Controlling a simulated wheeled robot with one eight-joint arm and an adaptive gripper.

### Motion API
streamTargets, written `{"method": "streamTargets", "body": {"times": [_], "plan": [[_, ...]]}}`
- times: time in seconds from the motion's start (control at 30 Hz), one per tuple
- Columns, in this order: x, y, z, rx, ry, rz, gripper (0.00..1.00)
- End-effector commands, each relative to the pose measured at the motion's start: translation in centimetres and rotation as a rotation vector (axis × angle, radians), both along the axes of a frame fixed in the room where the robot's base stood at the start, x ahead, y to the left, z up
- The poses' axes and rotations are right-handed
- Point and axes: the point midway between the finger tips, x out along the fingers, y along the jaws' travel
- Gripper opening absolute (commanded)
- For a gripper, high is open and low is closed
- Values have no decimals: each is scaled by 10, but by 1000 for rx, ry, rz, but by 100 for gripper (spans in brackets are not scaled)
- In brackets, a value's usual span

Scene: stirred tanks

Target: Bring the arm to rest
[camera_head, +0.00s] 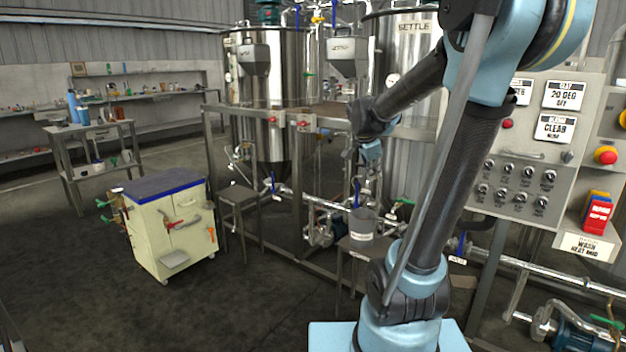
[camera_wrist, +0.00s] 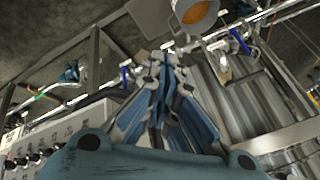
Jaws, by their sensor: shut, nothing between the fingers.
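My arm (camera_head: 440,170) rises from its blue base in the head view, bends at the upper right, and reaches back left and down over the frame of the tanks. My gripper (camera_head: 368,180) hangs at its end, above a small grey bucket (camera_head: 362,224) on a stand. It is small there and partly merges with the pipes behind. In the wrist view my gripper (camera_wrist: 170,62) has its blue fingers together, with nothing held. The bucket (camera_wrist: 193,14), with orange contents, shows beyond the fingertips, apart from them.
Steel tanks (camera_head: 285,95) and a rail (camera_head: 330,118) stand close behind my gripper. A control panel (camera_head: 525,165) with switches stands right of my arm. Pipes and a pump (camera_head: 575,335) lie low at right.

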Motion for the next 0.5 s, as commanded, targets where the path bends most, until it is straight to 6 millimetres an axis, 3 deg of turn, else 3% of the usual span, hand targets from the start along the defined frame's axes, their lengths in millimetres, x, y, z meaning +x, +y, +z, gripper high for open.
{"method": "streamTargets", "body": {"times": [0.1,0.5], "plan": [[-40,-4,-10,-28,66,135,0],[-161,-4,-58,-99,254,636,0]]}}
